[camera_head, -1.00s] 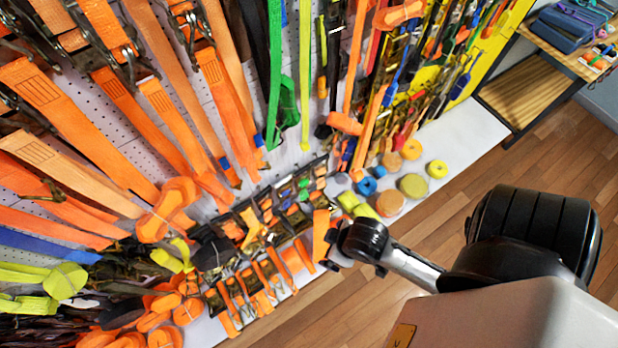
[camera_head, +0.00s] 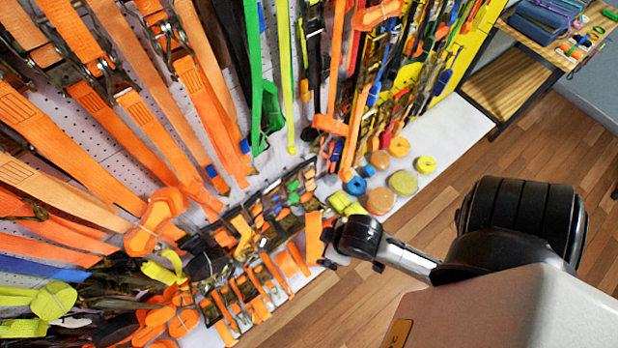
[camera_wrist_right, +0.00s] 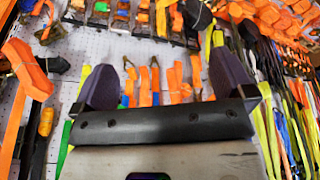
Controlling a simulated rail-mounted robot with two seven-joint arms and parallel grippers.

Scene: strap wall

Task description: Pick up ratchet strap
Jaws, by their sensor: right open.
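Many orange ratchet straps (camera_head: 110,130) with dark metal buckles hang on the pegboard wall in the head view; which one is meant I cannot tell. My right gripper (camera_head: 326,246) is low in front of the wall, beside a short hanging orange strap (camera_head: 313,236); I cannot tell whether they touch. In the right wrist view my right gripper (camera_wrist_right: 167,82) has its two dark fingers spread wide. Small orange straps (camera_wrist_right: 145,85) show beyond the gap, and nothing is visibly held. My left gripper is not in view.
Rolled webbing in yellow and orange (camera_head: 403,182) lies on a white ledge (camera_head: 455,135) along the wall's foot. A wooden shelf unit (camera_head: 510,75) stands at the upper right. Open wooden floor (camera_head: 430,205) lies right of the ledge.

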